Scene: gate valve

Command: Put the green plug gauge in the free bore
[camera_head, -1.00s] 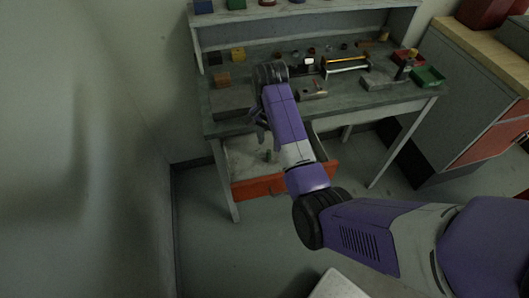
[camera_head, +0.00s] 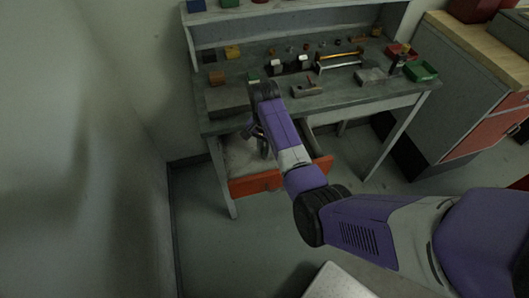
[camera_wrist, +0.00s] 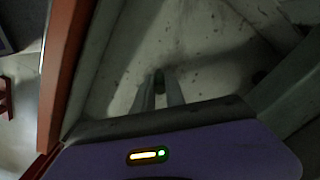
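My gripper (camera_head: 258,142) reaches down into the open drawer of the bench, and it also shows in the wrist view (camera_wrist: 161,88). Its two fingers stand a small gap apart there. A small dark upright piece (camera_wrist: 159,78), perhaps the green plug gauge, shows at the fingertips. Its colour is too dark to tell, and I cannot tell whether the fingers grip it. In the head view the gripper hides that spot. A grey block (camera_head: 306,90) lies on the bench top; I cannot make out the free bore.
The drawer has an orange-red front (camera_head: 254,184) and a pale floor. Its walls stand close around my gripper. Green (camera_head: 422,71) and red bins stand at the right, with several small parts along the back.

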